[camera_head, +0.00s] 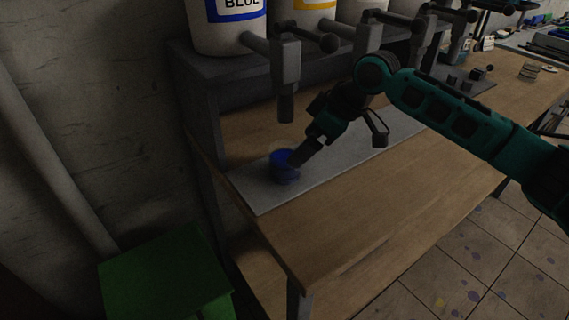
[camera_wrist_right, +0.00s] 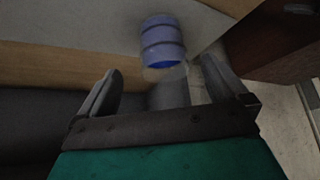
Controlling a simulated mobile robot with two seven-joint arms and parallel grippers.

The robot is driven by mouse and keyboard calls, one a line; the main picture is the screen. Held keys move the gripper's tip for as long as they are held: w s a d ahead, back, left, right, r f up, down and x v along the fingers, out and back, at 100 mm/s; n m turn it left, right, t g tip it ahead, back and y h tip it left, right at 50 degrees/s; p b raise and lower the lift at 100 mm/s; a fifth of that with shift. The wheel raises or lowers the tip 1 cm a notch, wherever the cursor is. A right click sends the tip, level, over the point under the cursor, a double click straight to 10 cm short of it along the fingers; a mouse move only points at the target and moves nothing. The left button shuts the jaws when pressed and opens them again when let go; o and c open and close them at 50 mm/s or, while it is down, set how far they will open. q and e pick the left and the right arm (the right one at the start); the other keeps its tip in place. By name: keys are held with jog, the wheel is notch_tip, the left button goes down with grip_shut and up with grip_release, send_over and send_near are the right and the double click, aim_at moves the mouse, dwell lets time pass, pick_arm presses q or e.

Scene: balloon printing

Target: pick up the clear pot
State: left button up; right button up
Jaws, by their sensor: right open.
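The clear pot (camera_head: 285,167) holds something blue and stands on the grey mat (camera_head: 262,197) near its left end. My right gripper (camera_head: 300,156) comes in from the right, with its fingers close beside the pot. In the right wrist view, the ringed pot (camera_wrist_right: 162,38) with blue at its near end lies just past the open fingertips of my right gripper (camera_wrist_right: 160,70). The fingers are not closed on it. Whether a finger touches the pot cannot be told. My left gripper is not in view.
A dispenser nozzle (camera_head: 286,75) hangs above and behind the pot, under the barrel labelled BLUE (camera_head: 226,35). More taps and barrels line the shelf to the right. A green stool (camera_head: 165,280) stands at the lower left. The wooden table (camera_head: 345,215) is clear in front.

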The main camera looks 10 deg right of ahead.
jog(key=x, duration=0.7)
jog(key=shift+s+a+f+b, duration=0.15)
jog(key=shift+a+f+b, duration=0.05)
jog(key=shift+f+b, duration=0.1)
jog(key=shift+c, duration=0.2)
jog(key=c, duration=1.1)
jog(key=shift+r, duration=0.1)
